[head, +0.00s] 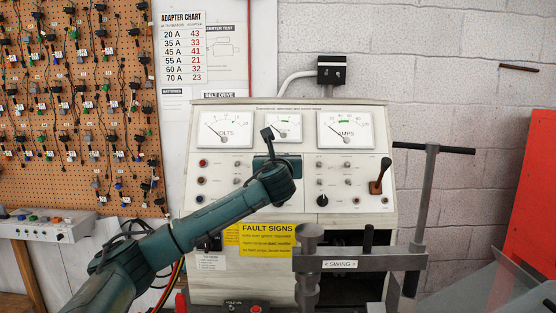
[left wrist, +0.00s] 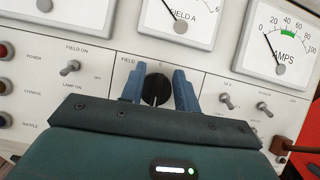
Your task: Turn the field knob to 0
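The field knob (left wrist: 157,84) is a round black knob on the pale tester panel, under a partly covered "FIELD" label in the left wrist view. Its setting cannot be read. My left gripper (left wrist: 159,80) faces the panel, with one blue finger on each side of the knob. The fingers are apart; I cannot tell whether they touch it. In the head view my left gripper (head: 276,163) is in front of the panel's middle and hides the knob. My right gripper is not in view.
The tester (head: 290,105) has volts (head: 226,130), field and amps (head: 345,129) meters. Toggle switches flank the knob. A red-brown lever (head: 379,178) stands at the right. A clamp labelled "SWING" (head: 341,264) and a T-handle (head: 429,170) stand in front at right.

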